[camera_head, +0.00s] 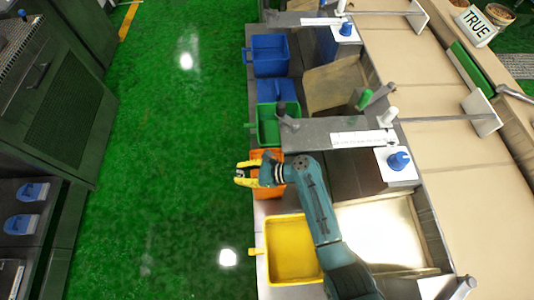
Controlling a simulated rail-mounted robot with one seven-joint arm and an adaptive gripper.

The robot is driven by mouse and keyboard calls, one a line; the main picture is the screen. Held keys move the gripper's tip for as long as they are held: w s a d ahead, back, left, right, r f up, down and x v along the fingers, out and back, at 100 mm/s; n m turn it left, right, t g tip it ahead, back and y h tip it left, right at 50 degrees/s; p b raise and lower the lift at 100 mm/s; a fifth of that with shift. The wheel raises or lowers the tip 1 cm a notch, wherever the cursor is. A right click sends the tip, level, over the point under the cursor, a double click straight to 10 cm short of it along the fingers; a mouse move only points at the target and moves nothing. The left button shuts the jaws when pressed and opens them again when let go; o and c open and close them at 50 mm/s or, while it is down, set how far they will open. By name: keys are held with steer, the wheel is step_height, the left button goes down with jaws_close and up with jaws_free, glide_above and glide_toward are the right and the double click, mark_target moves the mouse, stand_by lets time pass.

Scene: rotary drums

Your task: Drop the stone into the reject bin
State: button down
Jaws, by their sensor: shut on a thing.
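My gripper (242,175), with yellow fingers, points left at the outer edge of the orange bin (268,192). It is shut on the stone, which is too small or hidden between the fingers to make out. My teal arm reaches up from the bottom right, over the bench. The orange bin lies partly under my gripper and wrist. The pictures show no label saying which bin is the reject bin. The other bins are a yellow bin (270,272), a green bin (266,138) and two blue bins, one at the far end (254,68).
A grey bench shelf with blue knobs (399,160) and levers stands right of the bins. Beige conveyor surfaces (440,120) run further right, with a "TRUE" sign (477,26). Green floor (170,150) lies open to the left, up to a dark machine (65,110).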

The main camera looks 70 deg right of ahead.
steer(key=s+d+f+m+h+b, duration=0.2)
steer(key=s+d+f, duration=0.1)
steer(key=d, duration=0.3)
steer(key=s+d+f+m+h+b, duration=0.1)
steer(key=s+d+f+h+b, duration=0.1)
steer(key=s+d+f, duration=0.3)
steer(key=f+b, duration=0.1)
steer(key=b, duration=0.1)
steer(key=w+f+b, duration=0.1)
steer(key=f+b, duration=0.1)
steer(key=d+f+b, duration=0.1)
steer(key=f+b, duration=0.1)
steer(key=shift+w, duration=0.2)
steer(key=shift+r, duration=0.1)
steer(key=c, duration=0.9)
jaws_free()
steer(key=shift+o, duration=0.2)
steer(key=v, duration=0.7)
steer(key=shift+s, duration=0.25)
